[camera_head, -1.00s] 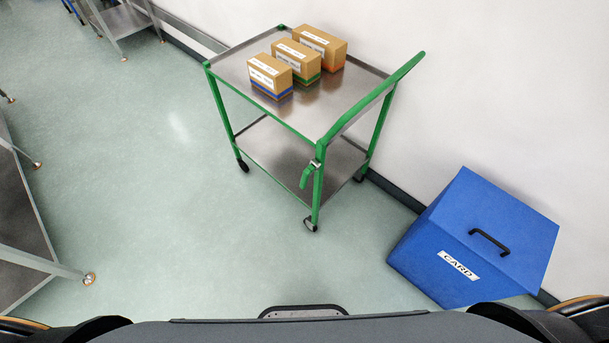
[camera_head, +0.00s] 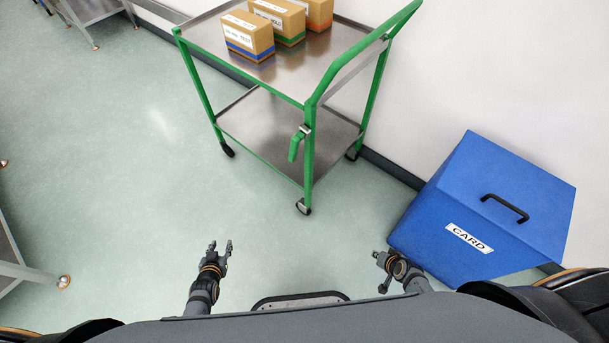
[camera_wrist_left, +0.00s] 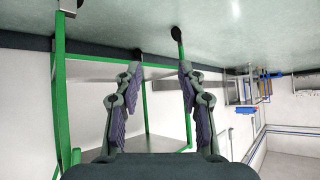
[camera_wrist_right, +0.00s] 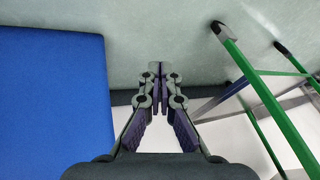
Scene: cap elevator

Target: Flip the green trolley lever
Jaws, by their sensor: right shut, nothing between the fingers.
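The green trolley lever (camera_head: 296,145) hangs down on the near corner post of the green-framed trolley (camera_head: 236,108), just below the handle end. My left gripper (camera_head: 220,247) is open and empty above the floor, to the lower left of the lever and apart from it. In the left wrist view, its spread fingers (camera_wrist_left: 159,75) have the trolley's frame beyond them. My right gripper (camera_head: 379,269) is shut and empty, below and right of the lever, near the blue box. In the right wrist view, its fingertips (camera_wrist_right: 155,72) meet, with green trolley legs to the right.
A blue box (camera_head: 470,190) labelled CARD stands right of the trolley by the wall. Several cartons, including one with a blue stripe (camera_head: 247,38), stand on the trolley's top shelf. Metal tables stand at left (camera_head: 88,12). The floor before the trolley is clear.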

